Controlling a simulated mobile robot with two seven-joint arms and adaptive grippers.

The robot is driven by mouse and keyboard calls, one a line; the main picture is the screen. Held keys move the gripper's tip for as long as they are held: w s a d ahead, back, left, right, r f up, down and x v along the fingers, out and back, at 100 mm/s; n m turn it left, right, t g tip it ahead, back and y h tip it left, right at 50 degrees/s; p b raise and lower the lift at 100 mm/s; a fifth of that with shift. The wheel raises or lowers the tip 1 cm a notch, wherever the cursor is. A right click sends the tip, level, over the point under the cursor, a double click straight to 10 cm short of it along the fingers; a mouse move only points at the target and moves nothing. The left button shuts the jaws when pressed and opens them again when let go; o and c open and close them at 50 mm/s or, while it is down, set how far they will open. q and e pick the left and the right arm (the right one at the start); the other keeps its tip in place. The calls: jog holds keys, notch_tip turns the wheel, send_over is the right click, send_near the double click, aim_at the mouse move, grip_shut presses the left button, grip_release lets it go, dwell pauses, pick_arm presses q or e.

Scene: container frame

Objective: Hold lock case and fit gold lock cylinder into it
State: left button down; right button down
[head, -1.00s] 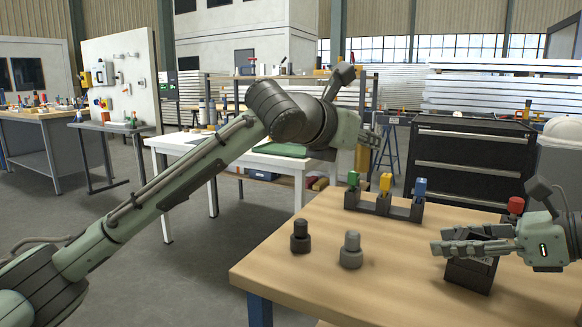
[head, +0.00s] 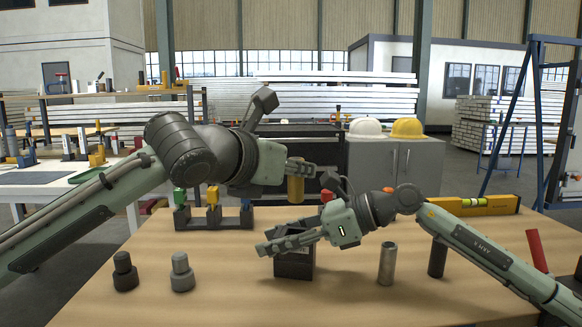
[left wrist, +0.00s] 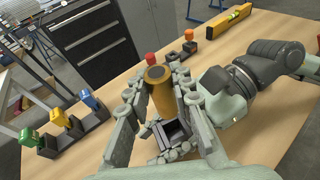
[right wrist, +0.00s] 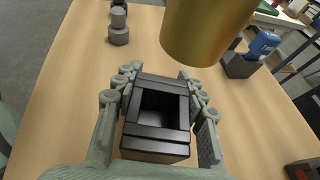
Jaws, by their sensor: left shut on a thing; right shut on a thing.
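The lock case (head: 295,265) is a dark, box-shaped block with a square opening on top, standing on the wooden table. My right gripper (head: 272,245) is shut on its sides; the right wrist view shows the lock case (right wrist: 152,145) between the fingers of my right gripper (right wrist: 155,100). The gold lock cylinder (head: 296,188) is upright in my left gripper (head: 302,168), above and apart from the case. In the left wrist view the gold cylinder (left wrist: 161,95) is between the fingers, with the lock case (left wrist: 174,132) below. In the right wrist view the gold cylinder (right wrist: 203,28) hangs beyond the opening.
A dark rack (head: 214,219) with green, yellow and blue pieces stands behind left. Two stepped cylinders, one dark (head: 124,272) and one grey (head: 181,272), stand front left. A metal cylinder (head: 387,263) and a dark one (head: 437,258) stand right. A yellow level (head: 475,205) lies back right.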

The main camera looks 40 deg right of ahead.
aim_at(292, 196)
pick_arm(q)
jog(key=shift+f, duration=2.5)
jog(key=shift+f, duration=2.2)
jog(key=shift+r, duration=3.6)
jog(key=shift+f, duration=0.1)
jog(key=shift+f, duration=1.15)
